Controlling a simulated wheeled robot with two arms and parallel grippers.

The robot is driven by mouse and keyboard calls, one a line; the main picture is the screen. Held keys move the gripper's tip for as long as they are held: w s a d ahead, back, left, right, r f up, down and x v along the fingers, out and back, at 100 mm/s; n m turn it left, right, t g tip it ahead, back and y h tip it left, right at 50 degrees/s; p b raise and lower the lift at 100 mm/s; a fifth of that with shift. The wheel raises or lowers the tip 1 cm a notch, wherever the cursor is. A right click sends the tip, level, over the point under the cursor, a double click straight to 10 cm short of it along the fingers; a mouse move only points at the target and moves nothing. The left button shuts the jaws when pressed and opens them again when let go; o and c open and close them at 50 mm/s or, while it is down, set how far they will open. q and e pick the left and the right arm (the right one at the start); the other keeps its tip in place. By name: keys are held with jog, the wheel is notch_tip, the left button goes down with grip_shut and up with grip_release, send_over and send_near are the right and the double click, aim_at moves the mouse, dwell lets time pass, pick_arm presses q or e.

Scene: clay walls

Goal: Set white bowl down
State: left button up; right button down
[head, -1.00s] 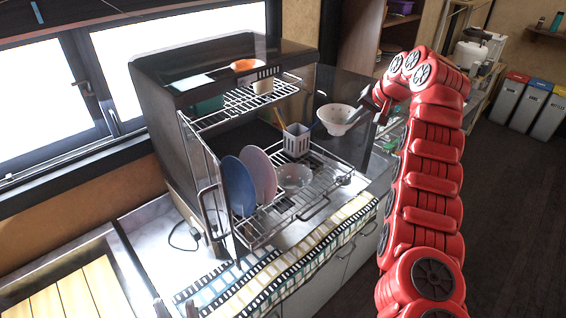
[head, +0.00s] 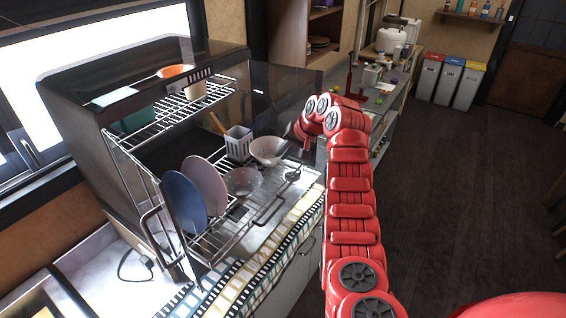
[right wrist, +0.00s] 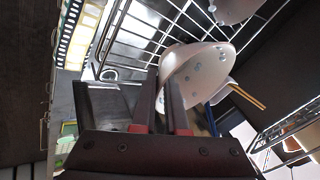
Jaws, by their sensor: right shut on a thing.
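The white bowl (head: 268,151) is at the right end of the lower dish rack (head: 262,208), beside the grey utensil holder (head: 238,143). My right gripper is shut on the bowl's rim. In the right wrist view, the fingers of my right gripper (right wrist: 163,92) pinch the near edge of the tilted bowl (right wrist: 200,78), with rack wires behind it. I cannot tell whether the bowl touches the rack. In the head view the fingertips are small and partly hidden by my red wrist. My left gripper is not in view.
A clear bowl (head: 242,181) lies just left of the white bowl. A blue plate (head: 183,203) and a pink plate (head: 207,184) stand in the rack. The upper shelf (head: 170,124) holds a cup (head: 195,90). The counter stretches away behind my right arm.

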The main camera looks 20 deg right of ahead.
aim_at(277, 169)
notch_tip(277, 169, down, 4)
jog(key=shift+r, duration=0.1)
jog(key=c, duration=1)
grip_release()
jog(key=shift+o, duration=0.2)
